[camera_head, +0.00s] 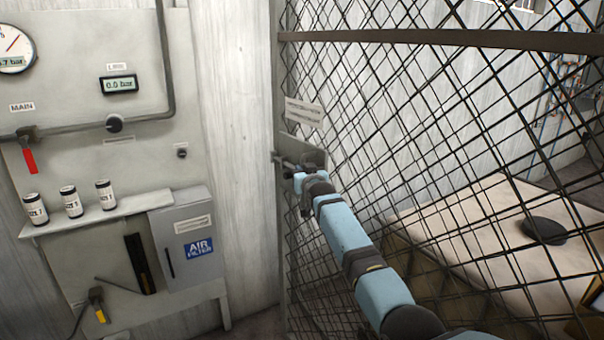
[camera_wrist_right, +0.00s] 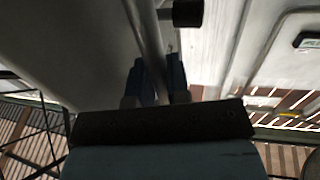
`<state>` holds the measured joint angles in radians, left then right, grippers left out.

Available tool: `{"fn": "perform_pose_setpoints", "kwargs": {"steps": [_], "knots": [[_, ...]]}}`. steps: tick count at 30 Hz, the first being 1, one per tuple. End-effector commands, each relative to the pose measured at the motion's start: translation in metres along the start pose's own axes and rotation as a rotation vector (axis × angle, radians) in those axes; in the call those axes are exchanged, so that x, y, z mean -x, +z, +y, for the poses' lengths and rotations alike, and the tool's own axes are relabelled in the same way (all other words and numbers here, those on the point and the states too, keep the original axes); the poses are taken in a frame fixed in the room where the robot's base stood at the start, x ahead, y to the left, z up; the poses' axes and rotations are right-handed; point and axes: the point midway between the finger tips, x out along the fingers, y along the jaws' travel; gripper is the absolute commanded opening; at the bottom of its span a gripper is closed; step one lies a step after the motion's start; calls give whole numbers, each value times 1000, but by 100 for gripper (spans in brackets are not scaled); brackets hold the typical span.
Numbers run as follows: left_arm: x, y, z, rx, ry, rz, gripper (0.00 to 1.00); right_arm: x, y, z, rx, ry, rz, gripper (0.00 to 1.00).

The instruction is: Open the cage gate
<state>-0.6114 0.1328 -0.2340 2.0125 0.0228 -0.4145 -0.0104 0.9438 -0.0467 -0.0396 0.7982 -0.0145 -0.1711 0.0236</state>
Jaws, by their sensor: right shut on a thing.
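The cage gate (camera_head: 430,39) is a dark wire-mesh panel in a grey frame, filling the right half of the head view. A latch (camera_head: 281,158) with a dark bolt sits on its left frame edge, by a grey plate. My right gripper (camera_head: 297,172) is at this latch and hides part of it. In the right wrist view my right gripper (camera_wrist_right: 160,82) has its blue fingers shut on a grey bar (camera_wrist_right: 146,38), apparently the gate handle. A dark round knob (camera_wrist_right: 184,13) is just beyond. I cannot tell whether the gate stands slightly ajar. My left gripper is not in view.
Left of the gate is a wall panel with a gauge (camera_head: 14,50), a red-handled valve (camera_head: 29,158), a shelf (camera_head: 95,214) with three small cans and an air filter box (camera_head: 188,240).

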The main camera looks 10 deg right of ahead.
Motion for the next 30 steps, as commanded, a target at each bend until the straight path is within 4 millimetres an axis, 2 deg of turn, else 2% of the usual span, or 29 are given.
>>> {"fn": "perform_pose_setpoints", "kwargs": {"steps": [3, 4, 6, 7, 16, 20, 23, 30], "knots": [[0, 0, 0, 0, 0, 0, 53, 0, 3, 1, 3, 1, -6, 0], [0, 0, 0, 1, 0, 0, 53, 0, 3, 1, 3, 1, -6, 21], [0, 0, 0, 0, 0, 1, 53, 0, 3, 1, 2, 1, -6, 37], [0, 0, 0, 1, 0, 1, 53, 0, 3, 1, 2, 1, -5, 41], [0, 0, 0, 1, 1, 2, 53, 1, 1, 0, 1, 0, -2, 41], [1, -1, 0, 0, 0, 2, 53, 8, 2, 0, 1, 0, -2, 41], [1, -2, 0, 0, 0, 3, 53, 19, 2, 0, 1, 0, -1, 41], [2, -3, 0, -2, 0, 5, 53, 60, 2, 1, 2, 1, -2, 41]]}}
